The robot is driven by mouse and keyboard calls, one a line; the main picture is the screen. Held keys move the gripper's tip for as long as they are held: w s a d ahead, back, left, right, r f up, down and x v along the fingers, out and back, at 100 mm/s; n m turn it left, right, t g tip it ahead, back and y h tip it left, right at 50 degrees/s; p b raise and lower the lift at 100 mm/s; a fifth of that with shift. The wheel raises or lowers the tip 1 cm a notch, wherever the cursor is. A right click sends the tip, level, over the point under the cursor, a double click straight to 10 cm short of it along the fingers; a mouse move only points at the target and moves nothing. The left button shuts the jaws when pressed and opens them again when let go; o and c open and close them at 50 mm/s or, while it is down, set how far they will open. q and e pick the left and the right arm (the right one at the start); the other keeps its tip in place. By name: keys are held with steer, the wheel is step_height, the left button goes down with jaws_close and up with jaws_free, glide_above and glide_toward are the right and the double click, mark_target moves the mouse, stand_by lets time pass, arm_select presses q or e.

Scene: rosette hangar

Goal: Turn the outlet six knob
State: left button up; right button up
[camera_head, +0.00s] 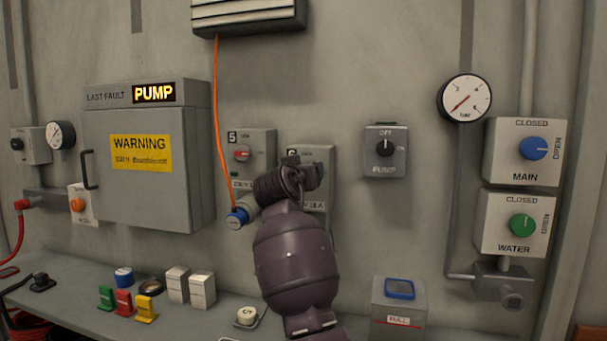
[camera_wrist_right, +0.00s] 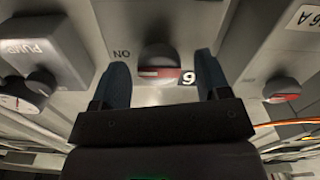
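The outlet six box (camera_head: 317,152) is on the wall, partly hidden behind my right gripper (camera_head: 290,180) in the head view. Its knob is covered there. In the right wrist view the outlet six knob (camera_wrist_right: 158,68) is dark with a red bar and a pale stripe, beside a "6" label and the word "ON". My right gripper (camera_wrist_right: 161,62) is open, with one finger on each side of the knob and a visible gap to it on both sides. Whether the fingertips reach past the knob's face is unclear. My left gripper is not in view.
The outlet five box (camera_head: 242,154) with its red knob is just left, with a blue plug (camera_head: 238,217) and orange cable below it. The pump switch (camera_head: 386,148) is to the right. A shelf (camera_head: 215,312) with blocks and tags runs below.

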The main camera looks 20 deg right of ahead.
steer(key=c, duration=0.7)
steer(key=shift+c, duration=1)
arm_select(q)
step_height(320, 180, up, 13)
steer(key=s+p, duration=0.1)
steer(key=p, duration=1.4)
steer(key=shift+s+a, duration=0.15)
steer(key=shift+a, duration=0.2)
arm_select(e)
steer(key=shift+f+n, duration=0.1)
steer(key=shift+n, duration=8.9)
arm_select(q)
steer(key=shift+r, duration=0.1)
